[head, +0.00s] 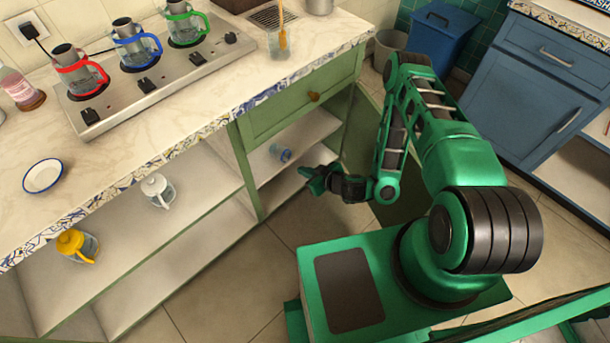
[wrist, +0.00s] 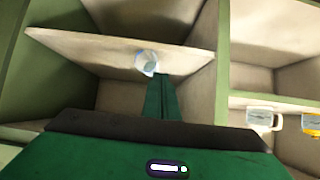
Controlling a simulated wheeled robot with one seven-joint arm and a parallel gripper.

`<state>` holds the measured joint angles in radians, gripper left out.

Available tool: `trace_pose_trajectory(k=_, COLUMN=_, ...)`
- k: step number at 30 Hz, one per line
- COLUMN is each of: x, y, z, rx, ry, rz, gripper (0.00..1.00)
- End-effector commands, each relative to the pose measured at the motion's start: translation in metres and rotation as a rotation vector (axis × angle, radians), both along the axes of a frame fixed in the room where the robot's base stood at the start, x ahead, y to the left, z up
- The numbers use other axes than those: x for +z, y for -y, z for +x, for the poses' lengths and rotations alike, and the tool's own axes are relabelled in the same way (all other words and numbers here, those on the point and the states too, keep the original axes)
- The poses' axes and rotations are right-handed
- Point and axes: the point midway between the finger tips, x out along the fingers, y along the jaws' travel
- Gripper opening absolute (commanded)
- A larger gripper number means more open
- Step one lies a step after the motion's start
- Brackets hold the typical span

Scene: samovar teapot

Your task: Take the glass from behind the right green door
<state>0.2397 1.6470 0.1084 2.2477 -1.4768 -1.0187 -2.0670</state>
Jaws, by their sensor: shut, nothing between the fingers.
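The glass (head: 281,153), clear with a bluish tint, is on the upper shelf of the right green compartment under the drawer. It also shows in the wrist view (wrist: 146,62), just beyond the fingertips. I cannot tell whether it stands or lies. The compartment front is open. A green panel (head: 367,112), apparently the right door swung open, is partly hidden behind my arm. My gripper (head: 307,180) is shut and empty, in front of the compartment and apart from the glass. Its green fingers (wrist: 162,97) point toward the shelf.
A white-lidded jug (head: 158,190) and a yellow-lidded jug (head: 77,245) stand on the shelf to the left. A green upright (head: 246,170) divides the compartments. The drawer (head: 300,100) and countertop (head: 190,118) overhang the shelf. The floor (head: 215,290) before the cabinet is clear.

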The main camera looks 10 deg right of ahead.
Motion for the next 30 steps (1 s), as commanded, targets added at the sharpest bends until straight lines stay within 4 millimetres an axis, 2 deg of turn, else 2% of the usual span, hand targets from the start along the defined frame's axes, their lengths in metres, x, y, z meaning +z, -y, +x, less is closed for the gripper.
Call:
trace_pose_trajectory(k=9, x=0.0, y=0.008, z=-0.014, rx=-0.001, ry=-0.002, rz=0.001, gripper=0.0)
trace_pose_trajectory(k=21, x=0.001, y=0.009, z=-0.016, rx=0.002, ry=0.001, rz=0.0, gripper=0.0)
trace_pose_trajectory(k=24, x=0.002, y=0.009, z=-0.014, rx=0.005, ry=0.005, rz=0.001, gripper=0.24)
trace_pose_trajectory(k=25, x=0.004, y=0.008, z=-0.013, rx=0.009, ry=0.007, rz=0.003, gripper=0.27)
trace_pose_trajectory(k=30, x=0.032, y=0.004, z=0.003, rx=0.069, ry=0.042, rz=0.029, gripper=0.27)
